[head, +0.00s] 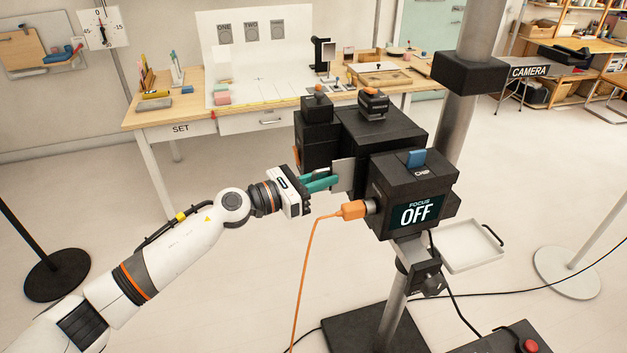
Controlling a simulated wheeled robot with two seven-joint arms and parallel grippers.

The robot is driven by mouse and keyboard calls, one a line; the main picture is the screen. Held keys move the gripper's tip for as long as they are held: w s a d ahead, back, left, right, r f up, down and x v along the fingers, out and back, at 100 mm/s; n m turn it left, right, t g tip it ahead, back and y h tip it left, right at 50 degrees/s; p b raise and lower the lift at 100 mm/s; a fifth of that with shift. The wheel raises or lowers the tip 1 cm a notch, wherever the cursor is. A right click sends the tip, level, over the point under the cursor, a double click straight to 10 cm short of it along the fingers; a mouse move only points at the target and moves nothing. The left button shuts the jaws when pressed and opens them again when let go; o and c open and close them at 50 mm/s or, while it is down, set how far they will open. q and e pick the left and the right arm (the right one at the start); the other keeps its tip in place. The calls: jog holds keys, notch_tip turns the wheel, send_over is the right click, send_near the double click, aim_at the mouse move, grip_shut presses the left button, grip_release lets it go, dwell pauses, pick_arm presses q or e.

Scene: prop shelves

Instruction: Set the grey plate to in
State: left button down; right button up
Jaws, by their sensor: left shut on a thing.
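The grey plate (343,175) is a small flat upright piece at the left side of the black camera box (385,205), close to its side wall. Part of it is hidden behind the teal fingers. How far it sits inside the box cannot be told. My left gripper (326,180) comes in from the left and is shut on the plate. The box front has a screen (416,210) reading FOCUS OFF and a blue tab (416,158) on top marked CHIP. My right gripper is not in view.
An orange plug (354,209) and cable sit just below the gripper at the box. A stand post (393,300) holds the box. A white tray (470,246) is at the right. The SET table (180,115) stands behind.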

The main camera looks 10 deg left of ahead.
pick_arm(q)
jog(key=shift+w+a+r, duration=0.2)
jog(key=shift+a, duration=0.1)
jog(key=c, duration=1.7)
grip_release()
jog(key=shift+c, duration=0.2)
jog(key=shift+o, duration=1.1)
jog(key=shift+f, duration=0.15)
jog(key=shift+s+a+f, duration=0.1)
jog(key=shift+s+a, duration=0.1)
jog(key=shift+a, duration=0.05)
jog(key=b+v, duration=0.5)
jog(key=v, duration=0.6)
jog(key=shift+a, duration=0.15)
jog(key=shift+s, duration=0.1)
jog(key=shift+c, duration=0.2)
